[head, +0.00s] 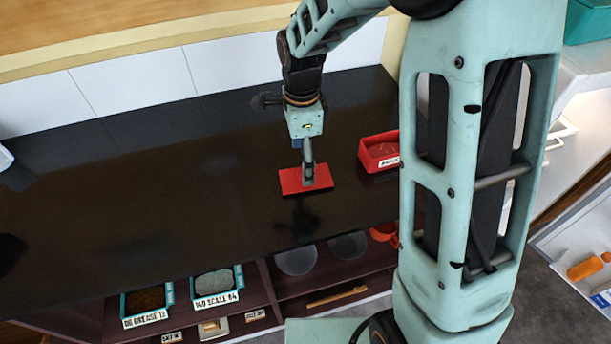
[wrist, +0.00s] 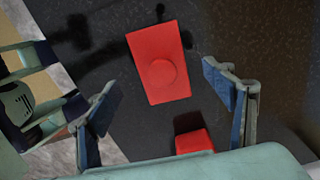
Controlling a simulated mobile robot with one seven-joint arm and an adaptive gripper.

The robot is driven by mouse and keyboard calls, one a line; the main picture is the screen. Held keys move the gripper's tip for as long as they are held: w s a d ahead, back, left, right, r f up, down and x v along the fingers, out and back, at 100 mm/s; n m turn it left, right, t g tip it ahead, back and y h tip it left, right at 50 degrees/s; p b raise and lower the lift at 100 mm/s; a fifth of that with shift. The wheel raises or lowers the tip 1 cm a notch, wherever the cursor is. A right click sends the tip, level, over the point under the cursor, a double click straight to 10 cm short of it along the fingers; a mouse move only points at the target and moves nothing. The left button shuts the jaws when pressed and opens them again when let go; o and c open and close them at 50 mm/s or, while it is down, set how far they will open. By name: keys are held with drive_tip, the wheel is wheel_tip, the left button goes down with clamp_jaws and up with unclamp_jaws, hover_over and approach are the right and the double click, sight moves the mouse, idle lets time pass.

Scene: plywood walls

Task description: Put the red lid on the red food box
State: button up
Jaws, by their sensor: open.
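The red lid (head: 292,182) is a flat rectangle on the dark counter. In the wrist view the lid (wrist: 150,50) shows a round raised knob in its middle. The red food box (head: 379,151) stands to the right of the lid, open at the top, with a white label on its front; my arm hides its right end. Its red side (wrist: 193,141) shows at the bottom of the wrist view, partly cut off by my gripper's body. My gripper (head: 308,180) points down over the lid. In the wrist view its fingers (wrist: 162,83) are wide apart with nothing between them gripped.
The dark counter (head: 130,180) is clear to the left. Below its front edge, a shelf holds labelled teal bins (head: 217,287), round clear dishes (head: 297,260) and an orange-red item (head: 384,233). A tiled wall (head: 140,87) runs behind the counter.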

sight(291, 178)
drive_tip(key=f, duration=0.2)
drive_tip(key=d+f+p, duration=0.1)
drive_tip(key=f, duration=0.1)
drive_tip(key=shift+w+f, duration=0.15)
drive_tip(key=shift+a+f, duration=0.1)
drive_tip(key=shift+f, duration=0.35)
drive_tip(key=c, duration=1.1)
drive_tip(key=shift+r, duration=0.1)
